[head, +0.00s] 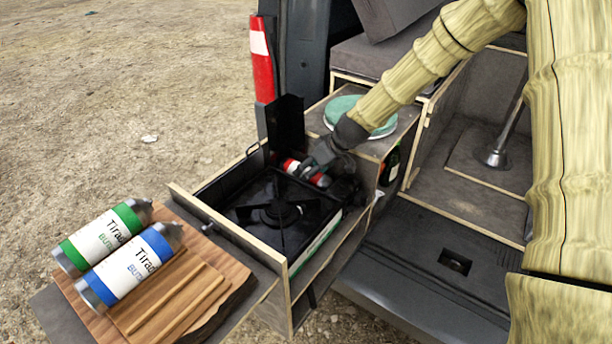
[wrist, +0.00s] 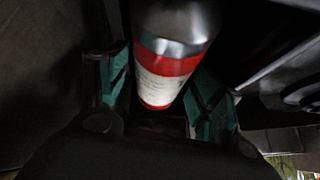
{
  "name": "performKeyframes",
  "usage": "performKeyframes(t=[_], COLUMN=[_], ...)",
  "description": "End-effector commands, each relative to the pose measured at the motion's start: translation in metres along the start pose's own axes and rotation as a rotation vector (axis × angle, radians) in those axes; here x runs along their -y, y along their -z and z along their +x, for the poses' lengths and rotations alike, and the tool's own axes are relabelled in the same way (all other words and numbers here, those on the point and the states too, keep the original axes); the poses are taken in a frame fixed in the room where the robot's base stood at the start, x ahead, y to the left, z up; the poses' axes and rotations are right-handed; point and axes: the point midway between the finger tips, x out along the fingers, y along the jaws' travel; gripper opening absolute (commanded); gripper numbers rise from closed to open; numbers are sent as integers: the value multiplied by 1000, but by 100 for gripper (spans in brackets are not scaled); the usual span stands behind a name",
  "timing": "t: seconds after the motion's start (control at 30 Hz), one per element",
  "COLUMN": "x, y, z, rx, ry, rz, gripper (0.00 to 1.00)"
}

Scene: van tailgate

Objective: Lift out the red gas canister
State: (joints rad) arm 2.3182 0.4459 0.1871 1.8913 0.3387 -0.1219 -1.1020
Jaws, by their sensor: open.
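The red gas canister (head: 291,167) lies in the drawer behind the stove, partly hidden by my gripper and the stove. In the wrist view the canister (wrist: 170,60) shows a silver end, a red band and a white label. My gripper (head: 322,165) is down at the canister in the head view. In the wrist view my gripper (wrist: 160,95) is open, with one green-padded finger on each side of the canister. I cannot tell whether either finger touches it.
A black camping stove (head: 275,208) fills the drawer (head: 240,228) in front. Green (head: 103,237) and blue (head: 130,265) canisters lie on a wooden board (head: 190,300). A dark upright panel (head: 284,125) and a green round lid (head: 350,113) stand close by.

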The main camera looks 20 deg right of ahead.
Motion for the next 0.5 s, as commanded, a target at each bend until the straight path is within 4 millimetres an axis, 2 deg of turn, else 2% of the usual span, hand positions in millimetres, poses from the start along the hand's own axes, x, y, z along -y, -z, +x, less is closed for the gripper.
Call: performKeyframes(t=[0.37,0.5], x=[0,0], y=[0,0], z=[5,5], rx=[0,0], ry=[0,0], rz=[0,0], gripper=[66,41])
